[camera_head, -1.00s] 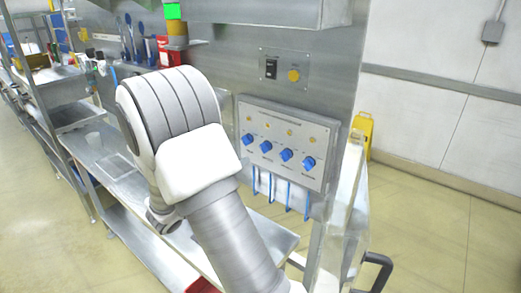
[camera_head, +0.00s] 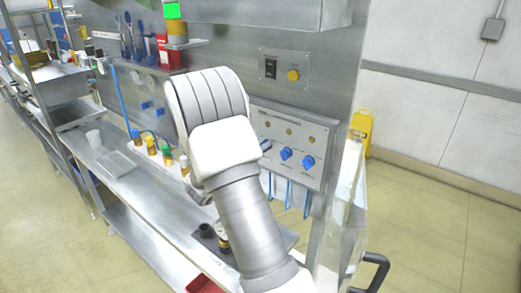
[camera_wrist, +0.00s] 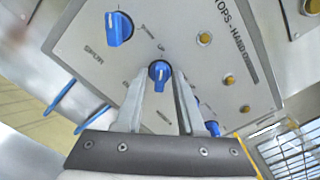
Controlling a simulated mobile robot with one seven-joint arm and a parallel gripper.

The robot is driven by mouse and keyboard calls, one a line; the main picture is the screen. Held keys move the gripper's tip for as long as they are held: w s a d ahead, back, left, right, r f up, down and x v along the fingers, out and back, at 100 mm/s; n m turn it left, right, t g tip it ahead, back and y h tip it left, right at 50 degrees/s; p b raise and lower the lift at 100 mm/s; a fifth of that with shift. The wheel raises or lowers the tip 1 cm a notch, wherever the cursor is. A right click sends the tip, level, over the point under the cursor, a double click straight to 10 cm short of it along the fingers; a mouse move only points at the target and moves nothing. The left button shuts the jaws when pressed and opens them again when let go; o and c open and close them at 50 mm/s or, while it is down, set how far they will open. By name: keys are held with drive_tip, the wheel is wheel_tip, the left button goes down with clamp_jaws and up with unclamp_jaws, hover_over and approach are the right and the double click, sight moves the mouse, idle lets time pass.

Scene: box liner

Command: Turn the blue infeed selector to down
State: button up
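A grey control panel (camera_head: 318,137) with a row of blue knobs is on the metal wall. Two blue knobs (camera_head: 285,154) (camera_head: 308,162) show right of my arm in the head view; my arm hides the panel's left part. In the wrist view, my gripper (camera_wrist: 159,82) is open, its fingers on either side of one blue knob (camera_wrist: 159,70); contact cannot be told. A second blue knob (camera_wrist: 119,28) is above left, and a third (camera_wrist: 213,128) is partly hidden beside the right finger. The labels are too small to tell which knob is the infeed selector.
Yellow buttons (camera_wrist: 204,38) sit beside the knobs on the panel. A metal shelf (camera_head: 112,196) with several small bottles runs left. A yellow stand (camera_head: 361,132) is at the right.

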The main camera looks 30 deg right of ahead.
clamp_jaws()
drive_tip(key=shift+f+m+b, duration=0.15)
drive_tip(key=shift+m+b, duration=0.15)
drive_tip(key=shift+b, duration=0.2)
drive_tip(key=m+b, duration=1.7)
drive_tip(key=b, duration=0.4)
drive_tip(key=shift+m+b, duration=0.3)
drive_tip(key=shift+o, duration=1)
unclamp_jaws()
